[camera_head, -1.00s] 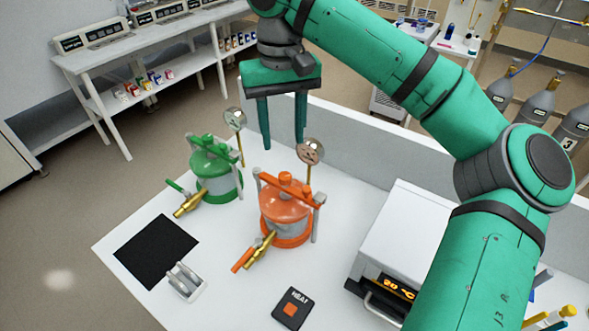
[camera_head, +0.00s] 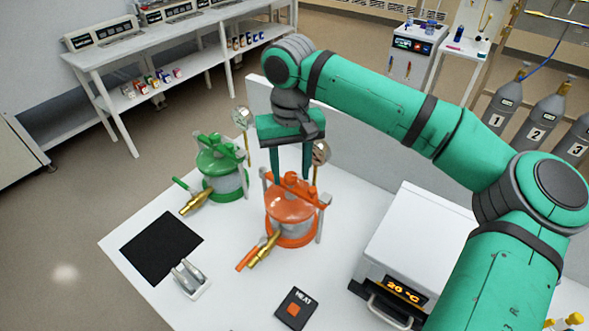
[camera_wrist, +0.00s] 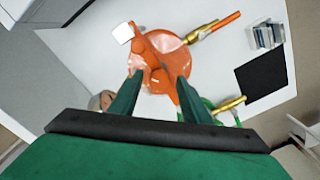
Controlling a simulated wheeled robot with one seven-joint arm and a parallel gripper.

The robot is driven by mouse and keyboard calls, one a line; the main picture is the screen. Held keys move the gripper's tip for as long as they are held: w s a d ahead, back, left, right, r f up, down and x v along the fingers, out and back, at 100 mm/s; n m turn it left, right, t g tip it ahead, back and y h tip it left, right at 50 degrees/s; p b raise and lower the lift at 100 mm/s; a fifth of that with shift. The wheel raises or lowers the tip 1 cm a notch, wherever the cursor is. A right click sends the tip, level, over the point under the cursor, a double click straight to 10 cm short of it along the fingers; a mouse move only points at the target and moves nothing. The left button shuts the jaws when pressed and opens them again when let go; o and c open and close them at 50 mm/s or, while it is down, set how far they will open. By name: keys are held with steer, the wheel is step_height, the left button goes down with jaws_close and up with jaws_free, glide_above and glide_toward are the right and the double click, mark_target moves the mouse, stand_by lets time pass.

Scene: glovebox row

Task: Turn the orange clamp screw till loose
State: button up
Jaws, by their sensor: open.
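The orange pressure vessel (camera_head: 290,207) stands upright on the white bench, with an orange clamp bar across its lid. Its orange clamp screw (camera_head: 290,179) sits at the middle of the bar. My gripper (camera_head: 291,178) is open and points down over the bar. In the head view its two green fingers appear on either side of the screw. In the wrist view the lid (camera_wrist: 160,62) shows between and beyond the open fingers (camera_wrist: 160,84). I cannot tell whether the fingers touch the screw or how far down they reach.
A green vessel (camera_head: 221,170) stands close on the left, and a round gauge (camera_head: 320,153) rises just behind the orange one. A brass valve (camera_head: 263,250) sticks out in front. A white oven (camera_head: 420,240) stands right.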

steer(key=c, duration=1)
steer(key=shift+d, duration=0.15)
steer(key=shift+c, duration=0.2)
steer(key=n, duration=0.4)
steer(key=shift+a, duration=0.2)
steer(key=n, duration=0.3)
steer(key=shift+n, duration=1.9)
